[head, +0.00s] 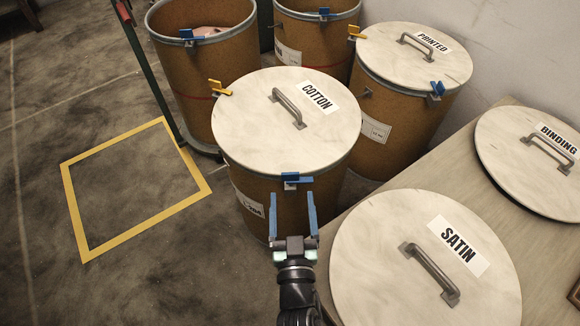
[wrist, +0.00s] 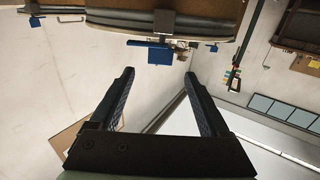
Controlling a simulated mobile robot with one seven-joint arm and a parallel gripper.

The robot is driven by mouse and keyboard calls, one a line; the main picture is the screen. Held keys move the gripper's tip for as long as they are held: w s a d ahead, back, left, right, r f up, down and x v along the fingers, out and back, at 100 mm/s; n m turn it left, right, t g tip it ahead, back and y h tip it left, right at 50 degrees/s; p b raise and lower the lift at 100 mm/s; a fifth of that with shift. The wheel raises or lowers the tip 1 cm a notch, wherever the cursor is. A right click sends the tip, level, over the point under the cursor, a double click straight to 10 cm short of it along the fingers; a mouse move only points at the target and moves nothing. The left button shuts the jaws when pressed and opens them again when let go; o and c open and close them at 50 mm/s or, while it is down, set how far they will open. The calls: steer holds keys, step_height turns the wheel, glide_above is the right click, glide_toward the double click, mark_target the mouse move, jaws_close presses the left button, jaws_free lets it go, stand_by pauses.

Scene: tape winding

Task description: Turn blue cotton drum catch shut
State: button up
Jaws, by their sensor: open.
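The cotton drum (head: 285,205) is a brown drum with a pale round lid (head: 250,130) marked COTTON, which sits on it. Its blue catch (head: 298,179) is at the near rim, its bar lying sideways along the rim and reaching to the right. In the wrist view the blue catch (wrist: 160,52) shows below the drum rim, beyond the fingertips. A yellow catch (head: 218,88) is on the same drum's left rim. My gripper (head: 293,197) is open and empty, just in front of and below the blue catch, with a finger toward each side; it also shows in the wrist view (wrist: 159,76).
The satin lid (head: 375,270) and binding lid (head: 510,170) lie on a table (head: 490,118) at the right. The printed drum (head: 385,125) stands behind right, and two open drums (head: 210,65) stand behind. A yellow floor outline (head: 75,210) at left is empty.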

mark_target(290, 173)
steer(key=w, duration=0.3)
steer(key=w+b, duration=0.1)
steer(key=w, duration=0.3)
steer(key=w+b, duration=0.1)
steer(key=w, duration=0.2)
steer(key=shift+w+a, duration=0.2)
steer(key=shift+a, duration=0.15)
steer(key=shift+c, duration=0.2)
jaws_close()
